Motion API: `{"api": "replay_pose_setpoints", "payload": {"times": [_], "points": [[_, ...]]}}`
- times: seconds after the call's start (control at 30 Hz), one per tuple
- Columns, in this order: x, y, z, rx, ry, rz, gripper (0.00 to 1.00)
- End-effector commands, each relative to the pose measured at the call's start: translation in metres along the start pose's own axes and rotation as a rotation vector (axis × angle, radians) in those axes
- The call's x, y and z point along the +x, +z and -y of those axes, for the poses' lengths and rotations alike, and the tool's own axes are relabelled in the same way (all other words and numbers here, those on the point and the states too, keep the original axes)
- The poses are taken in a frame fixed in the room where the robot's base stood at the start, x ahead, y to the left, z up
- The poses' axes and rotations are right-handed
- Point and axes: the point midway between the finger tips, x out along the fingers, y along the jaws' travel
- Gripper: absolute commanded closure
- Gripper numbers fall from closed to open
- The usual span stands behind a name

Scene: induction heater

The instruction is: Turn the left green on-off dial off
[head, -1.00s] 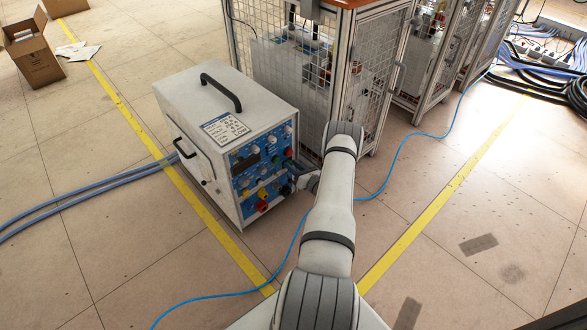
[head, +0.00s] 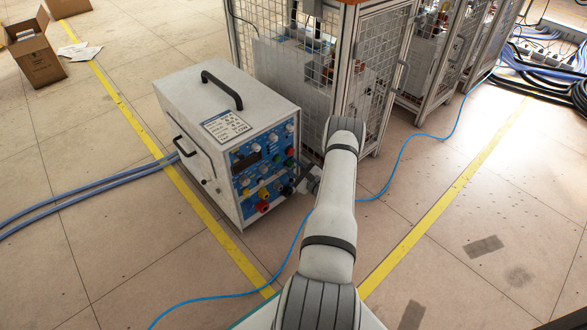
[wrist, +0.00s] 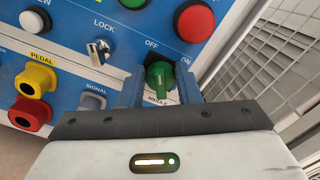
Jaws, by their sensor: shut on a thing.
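The green on-off dial (wrist: 160,82) shows in the wrist view, on the blue front panel below the label OFF. Its raised grip stands roughly upright in that picture, and its lower part is partly hidden by my gripper. My gripper (wrist: 158,90) is shut on the dial, one finger on each side. In the head view my gripper (head: 303,180) reaches the lower right of the panel of the white heater box (head: 192,130). The dial cannot be made out there.
A red button (wrist: 195,22) and a lock switch (wrist: 98,50) sit near the dial. Yellow and red sockets (wrist: 32,112) are at left. A mesh cage (head: 362,75) stands close behind the box. A blue cable (head: 405,150) crosses the floor.

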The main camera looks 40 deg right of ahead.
Motion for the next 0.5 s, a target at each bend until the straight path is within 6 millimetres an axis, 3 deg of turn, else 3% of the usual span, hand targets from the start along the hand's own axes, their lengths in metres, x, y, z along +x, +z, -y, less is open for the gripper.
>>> {"api": "replay_pose_setpoints", "payload": {"times": [0.5], "points": [[0.0007,0.0004,-0.0028,-0.237,0.002,0.002,0.93]]}}
